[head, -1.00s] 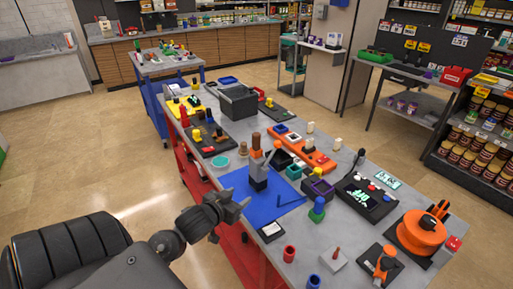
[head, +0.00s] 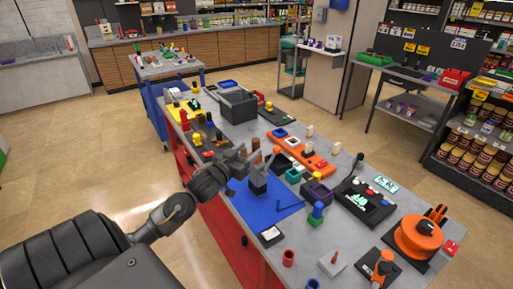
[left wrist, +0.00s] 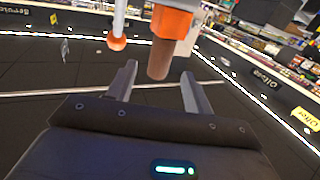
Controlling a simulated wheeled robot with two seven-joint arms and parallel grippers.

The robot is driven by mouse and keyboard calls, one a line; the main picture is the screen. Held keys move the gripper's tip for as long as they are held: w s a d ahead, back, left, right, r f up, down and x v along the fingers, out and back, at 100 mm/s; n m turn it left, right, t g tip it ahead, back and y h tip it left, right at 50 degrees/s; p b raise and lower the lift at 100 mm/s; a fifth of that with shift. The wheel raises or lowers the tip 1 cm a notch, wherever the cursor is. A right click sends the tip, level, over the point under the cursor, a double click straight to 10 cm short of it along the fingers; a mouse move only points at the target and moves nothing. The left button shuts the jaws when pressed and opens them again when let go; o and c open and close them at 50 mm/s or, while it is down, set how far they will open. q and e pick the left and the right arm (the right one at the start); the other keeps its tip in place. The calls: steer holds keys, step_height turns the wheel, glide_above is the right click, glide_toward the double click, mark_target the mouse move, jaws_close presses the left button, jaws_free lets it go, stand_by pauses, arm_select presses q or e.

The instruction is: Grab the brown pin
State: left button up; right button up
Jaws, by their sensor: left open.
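The brown pin (left wrist: 160,58) sticks out of an orange collar (left wrist: 171,22) on the vacuum pump. In the head view the pump (head: 258,183) stands upright on a blue mat (head: 268,211), and the pin's top (head: 256,144) shows just past my gripper. My left gripper (head: 246,158) is at the upper part of the pump, coming from the left. In the left wrist view its two fingers (left wrist: 158,78) are open, with the pin's end in the gap between them; I cannot tell whether they touch it. My right gripper is not in view.
A lever with an orange tip (left wrist: 117,43) stands close beside the pin. Black hex keys (head: 290,206) lie on the mat. The grey bench is crowded.

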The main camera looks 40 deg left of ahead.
mark_target(253, 148)
arm_select(q)
steer(key=shift+w+r, duration=0.1)
steer(key=shift+w, duration=0.05)
steer(key=w+p, duration=0.1)
steer(key=w, duration=0.2)
steer(key=w+p, duration=0.1)
steer(key=w, duration=0.1)
steer(key=shift+a+f+p, duration=0.15)
steer(key=shift+f+p, duration=0.15)
steer(key=shift+f, duration=0.05)
steer(key=shift+s, duration=0.15)
steer(key=shift+c, duration=0.5)
steer(key=c, duration=0.9)
